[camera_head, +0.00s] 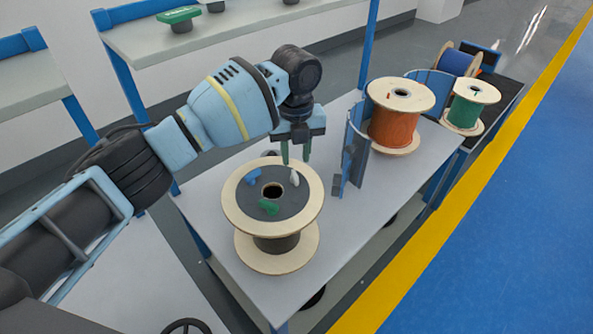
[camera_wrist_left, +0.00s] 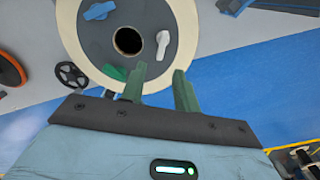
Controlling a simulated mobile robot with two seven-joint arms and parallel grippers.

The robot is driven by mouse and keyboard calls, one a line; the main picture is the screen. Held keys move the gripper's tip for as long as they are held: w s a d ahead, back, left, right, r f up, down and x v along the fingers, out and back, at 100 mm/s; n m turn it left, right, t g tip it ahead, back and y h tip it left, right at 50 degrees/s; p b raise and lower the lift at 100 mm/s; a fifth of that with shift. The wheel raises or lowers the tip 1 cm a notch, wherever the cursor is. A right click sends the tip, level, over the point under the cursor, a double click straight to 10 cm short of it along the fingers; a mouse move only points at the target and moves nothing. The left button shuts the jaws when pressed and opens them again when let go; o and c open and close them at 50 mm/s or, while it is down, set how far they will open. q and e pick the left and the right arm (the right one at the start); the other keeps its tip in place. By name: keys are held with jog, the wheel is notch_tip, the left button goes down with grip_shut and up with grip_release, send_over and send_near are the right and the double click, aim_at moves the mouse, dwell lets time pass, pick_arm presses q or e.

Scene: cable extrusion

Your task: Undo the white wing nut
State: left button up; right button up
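The white wing nut (camera_head: 294,178) sits on the dark round plate (camera_head: 288,200) on top of a wooden spool (camera_head: 235,208). In the left wrist view the white wing nut (camera_wrist_left: 162,45) lies right of the spool's centre hole. A blue wing nut (camera_head: 254,176) and a green wing nut (camera_head: 268,207) are on the same plate. My left gripper (camera_head: 296,158) points down just above and behind the white wing nut, its two green fingers apart with nothing between them. It also shows in the left wrist view (camera_wrist_left: 159,82). My right gripper is not in view.
The spool stands on a grey table (camera_head: 345,215). A blue curved bracket (camera_head: 352,150) and an orange cable spool (camera_head: 398,115) stand to the right. A green spool (camera_head: 468,106) is farther right. A shelf (camera_head: 230,25) with a green wing-shaped part (camera_head: 179,15) is behind.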

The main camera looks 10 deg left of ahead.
aim_at(296, 177)
pick_arm(q)
notch_tip(296, 177, down, 7)
jog(key=shift+w+r, duration=0.1)
jog(key=shift+r, duration=0.05)
dwell(0.4)
grip_shut()
